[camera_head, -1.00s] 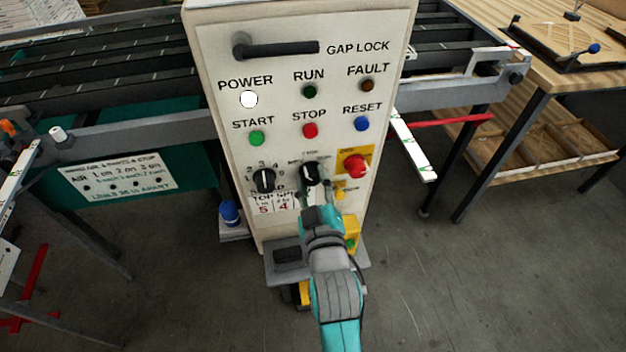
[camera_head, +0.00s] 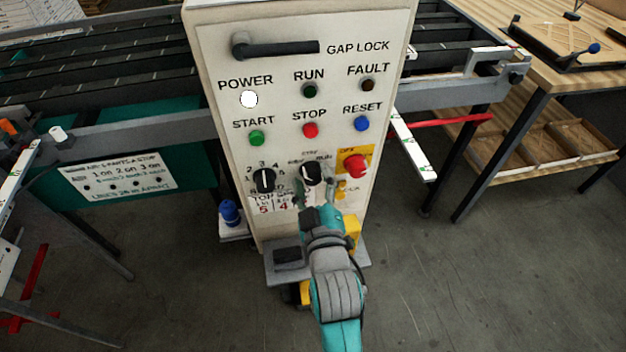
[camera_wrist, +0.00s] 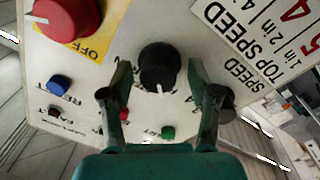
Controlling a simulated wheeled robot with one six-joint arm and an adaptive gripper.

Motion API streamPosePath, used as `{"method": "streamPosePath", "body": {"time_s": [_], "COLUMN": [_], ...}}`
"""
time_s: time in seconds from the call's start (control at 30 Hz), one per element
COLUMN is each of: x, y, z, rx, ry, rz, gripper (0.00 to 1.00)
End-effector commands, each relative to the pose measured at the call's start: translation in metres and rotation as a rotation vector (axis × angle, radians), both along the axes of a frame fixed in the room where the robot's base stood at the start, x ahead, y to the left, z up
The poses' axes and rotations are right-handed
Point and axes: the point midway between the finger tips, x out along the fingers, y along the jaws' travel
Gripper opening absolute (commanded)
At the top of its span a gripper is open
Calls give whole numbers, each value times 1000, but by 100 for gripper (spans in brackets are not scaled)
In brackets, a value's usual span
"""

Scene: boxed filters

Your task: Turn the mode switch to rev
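The mode switch (camera_head: 312,174) is a black round knob with a white pointer mark on the panel's lower middle. In the head view the small labels above it are blurred; RUN looks to be upper right. It also shows in the wrist view (camera_wrist: 158,66), its mark facing between the green and red buttons, which is up and left on the panel. My gripper (camera_wrist: 160,92) is open, one finger on each side of the knob with visible gaps. In the head view my gripper (camera_head: 314,190) is just below and in front of the knob.
A numbered speed knob (camera_head: 264,180) is left of the switch, close to one finger in the wrist view. A red stop knob on yellow (camera_head: 355,166) is at right. START (camera_head: 257,137), STOP (camera_head: 310,130) and RESET (camera_head: 362,123) buttons sit above.

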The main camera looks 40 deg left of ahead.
Motion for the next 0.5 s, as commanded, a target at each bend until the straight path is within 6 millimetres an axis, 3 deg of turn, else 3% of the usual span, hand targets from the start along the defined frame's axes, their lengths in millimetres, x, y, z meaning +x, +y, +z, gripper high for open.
{"method": "streamPosePath", "body": {"time_s": [0.33, 0.5], "x": [-2, -14], "y": [-2, -16], "z": [0, -2], "rx": [0, 0], "ry": [0, 1], "rz": [0, -1], "gripper": [64, 64]}}
